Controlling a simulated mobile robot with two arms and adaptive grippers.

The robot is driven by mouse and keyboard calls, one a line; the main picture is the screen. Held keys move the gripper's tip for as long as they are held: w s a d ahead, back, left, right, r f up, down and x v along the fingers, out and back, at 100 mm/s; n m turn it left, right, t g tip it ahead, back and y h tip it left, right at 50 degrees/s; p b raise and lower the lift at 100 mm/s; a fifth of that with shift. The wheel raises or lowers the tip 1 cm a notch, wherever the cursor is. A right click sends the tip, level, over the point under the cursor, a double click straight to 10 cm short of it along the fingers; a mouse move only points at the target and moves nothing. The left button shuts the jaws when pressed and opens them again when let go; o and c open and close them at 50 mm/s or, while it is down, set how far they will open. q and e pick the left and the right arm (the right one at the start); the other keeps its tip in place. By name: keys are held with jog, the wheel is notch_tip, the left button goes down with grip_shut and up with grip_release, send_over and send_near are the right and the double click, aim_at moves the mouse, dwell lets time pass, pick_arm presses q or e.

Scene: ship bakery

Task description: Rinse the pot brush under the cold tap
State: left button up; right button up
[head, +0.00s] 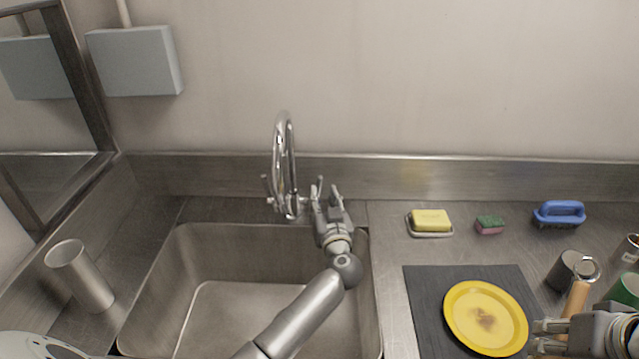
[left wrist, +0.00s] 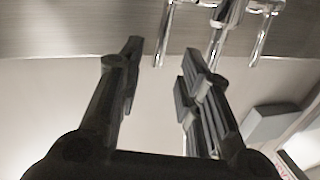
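The steel tap (head: 283,165) stands behind the sink (head: 190,262), with a tall curved spout and levers at its base. My left gripper (head: 326,192) is just right of the tap base, pointing at the wall. In the left wrist view (left wrist: 160,65) its fingers are apart with nothing between them, and the tap's metal parts (left wrist: 218,35) show beyond them. The pot brush (head: 577,298) has a wooden handle and a metal loop at its upper end. My right gripper (head: 540,337), at lower right, appears shut around its lower handle; the contact is partly hidden.
A yellow plate with a brown stain (head: 486,318) lies on a dark mat (head: 425,290). A yellow sponge (head: 431,221), green-pink sponge (head: 489,225) and blue brush (head: 559,214) line the back. Cups stand at far right. A steel cup (head: 80,275) stands left of the empty sink.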

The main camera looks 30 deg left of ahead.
aim_at(320, 185)
pick_arm(q)
jog(key=x, duration=0.7)
jog(key=shift+c, duration=0.3)
grip_shut()
